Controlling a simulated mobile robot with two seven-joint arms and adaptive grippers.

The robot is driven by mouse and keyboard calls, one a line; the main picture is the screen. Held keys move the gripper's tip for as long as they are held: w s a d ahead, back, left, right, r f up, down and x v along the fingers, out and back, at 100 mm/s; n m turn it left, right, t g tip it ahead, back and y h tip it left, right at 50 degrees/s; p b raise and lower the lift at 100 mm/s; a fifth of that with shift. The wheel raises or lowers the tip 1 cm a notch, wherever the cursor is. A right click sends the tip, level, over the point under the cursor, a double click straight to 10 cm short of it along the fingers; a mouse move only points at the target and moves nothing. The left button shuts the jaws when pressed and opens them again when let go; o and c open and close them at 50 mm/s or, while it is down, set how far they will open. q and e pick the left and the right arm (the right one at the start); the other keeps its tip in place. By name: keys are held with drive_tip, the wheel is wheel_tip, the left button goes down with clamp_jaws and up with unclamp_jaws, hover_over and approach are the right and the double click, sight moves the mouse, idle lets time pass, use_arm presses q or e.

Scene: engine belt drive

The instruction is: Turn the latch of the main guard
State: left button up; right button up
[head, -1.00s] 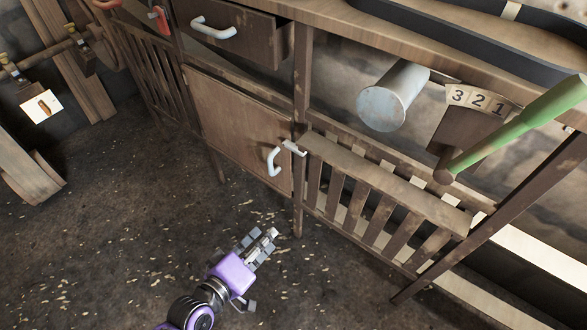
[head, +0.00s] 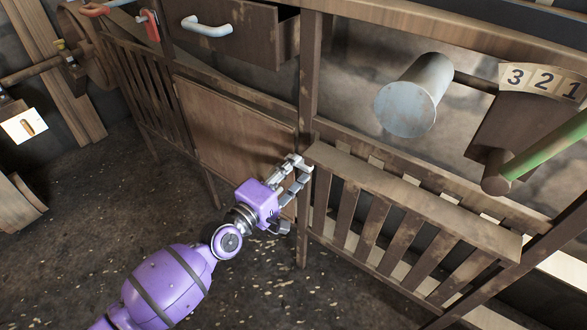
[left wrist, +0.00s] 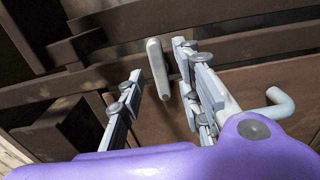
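The main guard (head: 225,125) is a brown wooden panel in the frame, left of the slatted rail. Its latch is a pale grey bar (left wrist: 158,70) in the left wrist view; in the head view my gripper covers it. My left gripper (head: 300,168) is at the guard's upper right corner. In the left wrist view the gripper (left wrist: 160,64) is open, with one finger on each side of the latch. I see a gap to the left finger; the right finger is nearer the bar, and contact cannot be told. The guard's curved handle (left wrist: 270,104) shows at right. My right gripper is out of view.
A slatted wooden rail (head: 408,205) stands right of the guard. Above it are a grey cylinder (head: 408,108), a 3-2-1 number plate (head: 541,83) and a green lever (head: 552,143). A drawer with a pale handle (head: 206,27) is above the guard. The floor in front is clear.

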use_arm(q)
drive_tip(key=shift+w+d, duration=0.25)
drive_tip(key=shift+w, duration=0.1)
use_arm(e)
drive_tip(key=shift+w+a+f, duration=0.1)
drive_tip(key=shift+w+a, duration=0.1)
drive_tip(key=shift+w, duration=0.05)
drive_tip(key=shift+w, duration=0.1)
use_arm(q)
clamp_jaws()
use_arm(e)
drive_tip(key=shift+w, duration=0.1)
